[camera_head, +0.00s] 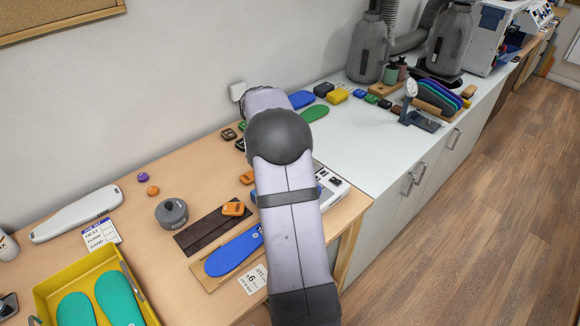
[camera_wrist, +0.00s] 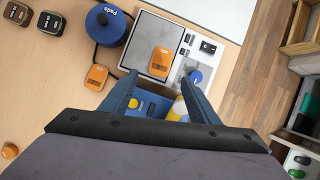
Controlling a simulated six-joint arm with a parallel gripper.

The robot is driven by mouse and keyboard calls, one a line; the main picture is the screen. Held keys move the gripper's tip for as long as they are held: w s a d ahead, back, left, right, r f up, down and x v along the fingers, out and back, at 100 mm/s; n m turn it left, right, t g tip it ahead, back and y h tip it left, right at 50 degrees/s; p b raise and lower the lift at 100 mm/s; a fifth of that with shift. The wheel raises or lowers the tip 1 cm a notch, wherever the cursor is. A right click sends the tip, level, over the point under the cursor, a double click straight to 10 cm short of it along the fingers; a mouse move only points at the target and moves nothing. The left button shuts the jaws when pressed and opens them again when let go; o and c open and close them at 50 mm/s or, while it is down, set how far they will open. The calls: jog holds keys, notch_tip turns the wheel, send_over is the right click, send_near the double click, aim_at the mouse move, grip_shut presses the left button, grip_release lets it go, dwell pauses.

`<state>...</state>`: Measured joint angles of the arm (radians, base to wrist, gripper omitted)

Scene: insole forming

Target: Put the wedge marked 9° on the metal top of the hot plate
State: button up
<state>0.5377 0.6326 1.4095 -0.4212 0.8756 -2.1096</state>
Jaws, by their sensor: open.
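In the wrist view the hot plate (camera_wrist: 148,30) has a grey metal top and a white control side with a blue knob. An orange wedge (camera_wrist: 160,62) lies on the metal top, near its front edge; its marking is too small to read. My gripper (camera_wrist: 161,78) is open and empty, its two blue fingers apart just short of this wedge. A second orange wedge (camera_wrist: 96,77) lies on the table left of the hot plate. In the head view my arm hides the gripper and most of the hot plate (camera_head: 333,186). An orange wedge (camera_head: 233,209) lies on a dark brown strip.
A blue round pad tin (camera_wrist: 107,25) stands left of the hot plate, with dark wedges (camera_wrist: 50,22) beyond. A blue and yellow item (camera_wrist: 150,105) shows between my fingers. A blue insole (camera_head: 232,254) and yellow tray (camera_head: 47,291) are in the head view's foreground.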

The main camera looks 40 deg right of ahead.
jog(key=shift+v, duration=1.5)
jog(key=shift+a, duration=0.1)
jog(key=s+a+f+m+y, duration=0.1)
jog(key=s+a+m, duration=0.3)
jog(key=a, duration=0.6)
jog(key=s+a+f+m+y, duration=0.2)
jog(key=a+m, duration=0.3)
jog(key=a, duration=0.4)
jog(key=s+a+f+m+y, duration=0.1)
jog(key=s+a+f+m, duration=0.3)
jog(key=s+a+m, duration=0.7)
jog(key=s+a, duration=0.3)
jog(key=s, duration=0.1)
jog(key=shift+s+a+f+m+g+y, duration=0.2)
jog(key=shift+a+m+g+y, duration=0.1)
jog(key=shift+a+m+y, duration=0.1)
